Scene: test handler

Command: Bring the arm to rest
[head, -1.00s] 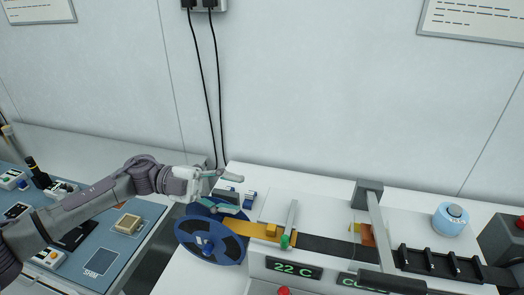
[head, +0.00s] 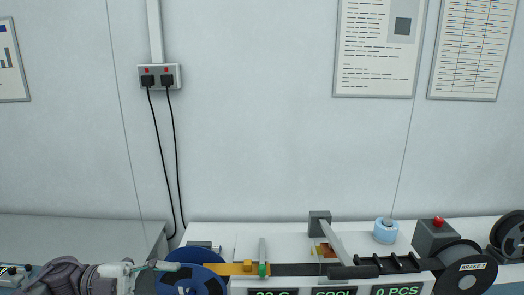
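My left arm comes in low from the left edge of the head view, with only its outer part showing along the bottom. My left gripper (head: 162,267) is at the left side of the blue reel (head: 203,280), partly overlapping it in the picture. The fingers are seen nearly edge-on, so I cannot tell whether they are open or shut. I see nothing held in them. My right arm and gripper are not in view.
The test handler bears a yellow piece (head: 232,269), a dark track, a grey post (head: 319,224) and a dark reel (head: 465,270) marked BRAKE. A blue tape roll (head: 386,231) and a red button (head: 439,221) stand behind. The wall above is clear except for a socket (head: 160,78) and posters.

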